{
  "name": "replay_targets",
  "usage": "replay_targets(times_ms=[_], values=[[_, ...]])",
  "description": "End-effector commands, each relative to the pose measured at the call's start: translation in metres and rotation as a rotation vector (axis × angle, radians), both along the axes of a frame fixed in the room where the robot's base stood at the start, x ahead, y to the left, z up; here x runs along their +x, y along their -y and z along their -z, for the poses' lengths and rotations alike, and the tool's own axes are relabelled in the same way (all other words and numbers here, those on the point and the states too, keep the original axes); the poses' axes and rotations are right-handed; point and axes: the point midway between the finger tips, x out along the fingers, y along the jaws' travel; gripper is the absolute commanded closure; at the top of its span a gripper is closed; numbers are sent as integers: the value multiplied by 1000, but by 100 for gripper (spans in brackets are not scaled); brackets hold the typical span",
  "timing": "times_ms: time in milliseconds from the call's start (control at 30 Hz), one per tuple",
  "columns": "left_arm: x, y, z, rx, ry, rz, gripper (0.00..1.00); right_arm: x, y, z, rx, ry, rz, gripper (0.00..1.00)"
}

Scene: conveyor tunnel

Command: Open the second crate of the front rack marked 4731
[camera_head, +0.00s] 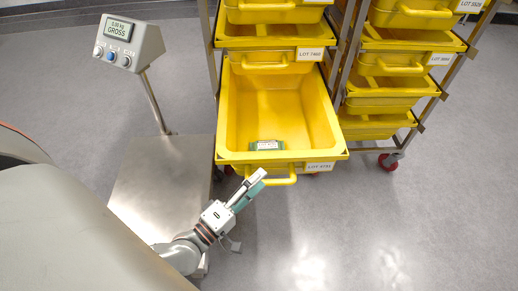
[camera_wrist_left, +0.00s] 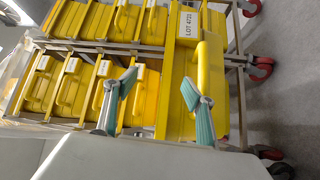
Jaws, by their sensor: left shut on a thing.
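A yellow crate (camera_head: 226,110) of the front rack is pulled well out, and its open inside shows. Its label (camera_head: 320,167) is small in the head view and seems to read LOT 4731; the wrist view also shows the label (camera_wrist_left: 188,22). A small green and white pack (camera_head: 267,145) lies inside against the front wall. In the left wrist view the handle (camera_wrist_left: 203,68) runs beside one finger. My right gripper is not in view.
Other yellow crates, one labelled LOT 7460 (camera_head: 310,54), sit shut above. A second rack (camera_head: 400,70) of crates stands at the right on red casters (camera_head: 387,160). A scale with a display (camera_head: 122,28) and steel platform (camera_head: 160,185) stands left. Floor at the right front is clear.

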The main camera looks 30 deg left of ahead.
Motion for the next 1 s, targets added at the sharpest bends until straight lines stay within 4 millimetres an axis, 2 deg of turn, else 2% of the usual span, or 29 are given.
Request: replay_targets(times_ms=[333,1000], values=[[-22,-4,11,1,-15,1,68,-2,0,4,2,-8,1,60],[-24,-5,12,1,-18,1,68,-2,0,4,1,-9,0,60]])
